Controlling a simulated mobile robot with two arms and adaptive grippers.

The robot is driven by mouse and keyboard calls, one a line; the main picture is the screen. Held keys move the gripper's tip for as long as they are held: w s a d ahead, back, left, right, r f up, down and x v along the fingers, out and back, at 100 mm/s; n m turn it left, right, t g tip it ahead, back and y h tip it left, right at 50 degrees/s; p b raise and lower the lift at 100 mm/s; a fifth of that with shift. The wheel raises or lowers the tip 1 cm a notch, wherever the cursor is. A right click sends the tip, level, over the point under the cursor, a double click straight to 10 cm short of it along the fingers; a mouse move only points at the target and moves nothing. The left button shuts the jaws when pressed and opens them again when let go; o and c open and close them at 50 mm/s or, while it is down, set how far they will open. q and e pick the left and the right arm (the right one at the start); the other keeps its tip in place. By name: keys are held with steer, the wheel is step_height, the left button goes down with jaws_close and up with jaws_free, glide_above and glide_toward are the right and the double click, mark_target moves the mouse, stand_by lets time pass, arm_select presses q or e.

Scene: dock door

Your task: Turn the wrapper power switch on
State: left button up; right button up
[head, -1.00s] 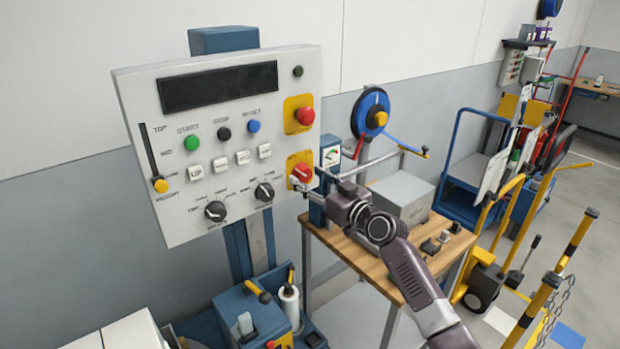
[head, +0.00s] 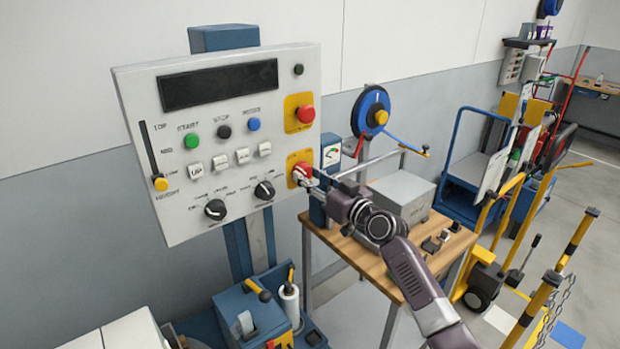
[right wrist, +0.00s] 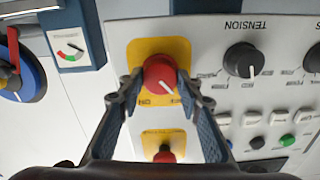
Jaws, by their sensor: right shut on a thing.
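The wrapper power switch is a red rotary knob (head: 300,173) with a white pointer mark, on a yellow plate at the lower right of the white control panel (head: 180,110). In the right wrist view, which is upside down, the knob (right wrist: 158,74) sits between the fingertips, its white mark slanting down and right. Small lettering lies beside the knob, partly unreadable. My right gripper (head: 309,180) is shut on the knob, one finger on each side; it also shows in the right wrist view (right wrist: 161,82). My left gripper is not in view.
A red mushroom button (head: 305,114) sits on another yellow plate above the switch. Two black dials, including the tension dial (head: 264,191), are left of it. A blue box with a gauge (head: 331,153) stands close right of the panel. A wooden table (head: 375,255) is below my arm.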

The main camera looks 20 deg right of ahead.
steer(key=m, duration=0.8)
steer(key=m+p, duration=0.1)
steer(key=m, duration=0.3)
steer(key=shift+p, duration=0.3)
steer(key=m+p, duration=0.1)
steer(key=m, duration=0.3)
steer(key=shift+m, duration=0.3)
steer(key=o, duration=1.2)
steer(key=shift+c, duration=0.2)
